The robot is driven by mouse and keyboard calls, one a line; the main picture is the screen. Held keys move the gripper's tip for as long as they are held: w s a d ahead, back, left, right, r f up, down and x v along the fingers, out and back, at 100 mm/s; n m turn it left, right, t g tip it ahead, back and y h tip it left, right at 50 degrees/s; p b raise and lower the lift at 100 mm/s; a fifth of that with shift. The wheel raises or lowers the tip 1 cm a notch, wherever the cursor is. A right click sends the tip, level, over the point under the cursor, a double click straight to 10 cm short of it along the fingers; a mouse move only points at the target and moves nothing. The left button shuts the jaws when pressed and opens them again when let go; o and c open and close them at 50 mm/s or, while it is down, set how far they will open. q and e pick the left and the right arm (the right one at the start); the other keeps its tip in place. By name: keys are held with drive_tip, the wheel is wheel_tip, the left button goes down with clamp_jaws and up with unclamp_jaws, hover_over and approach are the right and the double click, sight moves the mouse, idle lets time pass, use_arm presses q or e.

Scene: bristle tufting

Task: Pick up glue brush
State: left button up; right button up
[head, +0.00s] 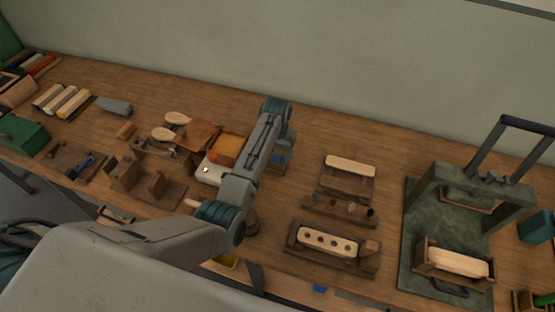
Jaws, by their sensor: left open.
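My left arm reaches in from the lower left, bends at a teal elbow and folds down at a teal wrist. My left gripper (278,163) hangs below that wrist, above the middle of the bench, and is open. It is small and partly covered by my own arm, and I see nothing held in it. I cannot pick out the glue brush for certain; my arm hides part of the bench around the orange tray (228,149) and the white block (210,170). My right gripper is not in view.
A wooden bench (310,130) runs along a plain wall. To the right stand a drilled block in a wooden holder (327,241), a small rack (340,209) and a green press frame (430,190). Wooden brush backs and stands (150,187) lie left of my arm. The back strip is clear.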

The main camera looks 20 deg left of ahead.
use_arm(q)
wheel_tip(320, 180, down, 2)
drive_tip(key=shift+s+d, duration=0.1)
drive_tip(key=shift+f, duration=0.4)
drive_tip(key=shift+c, duration=0.2)
drive_tip(key=c, duration=1)
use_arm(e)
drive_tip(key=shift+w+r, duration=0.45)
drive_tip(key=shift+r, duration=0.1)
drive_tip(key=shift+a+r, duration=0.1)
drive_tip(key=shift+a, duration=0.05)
